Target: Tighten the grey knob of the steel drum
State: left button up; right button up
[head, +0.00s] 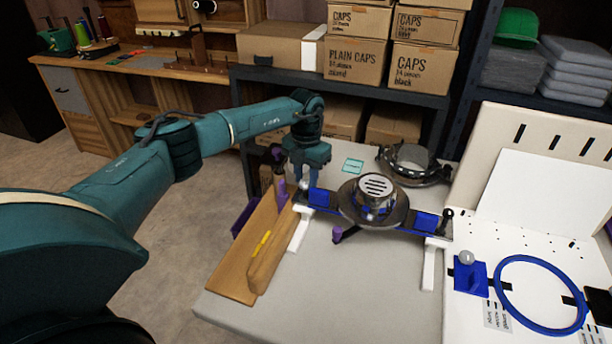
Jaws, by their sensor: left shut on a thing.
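A round steel drum (375,188) with a slotted top sits in the middle of a dark bar with blue blocks (427,222). The bar rests on two white stands (430,265) on the grey table. My left gripper (304,186) points down at the bar's left end. A small dark upright knob (447,214) shows at the bar's right end. My right gripper is not in view.
A second round metal piece (411,160) lies behind the drum. A wooden block with a yellow strip (262,245) stands left of the bar. A blue hoop (541,326) with a grey-topped blue block (470,277) is at right. The table's front is clear.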

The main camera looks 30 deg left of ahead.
aim_at(306, 181)
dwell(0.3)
pick_arm(q)
jog(key=o, duration=1)
jog(key=shift+r, duration=0.15)
notch_tip(306, 181, up, 13)
jog(key=shift+f, duration=0.1)
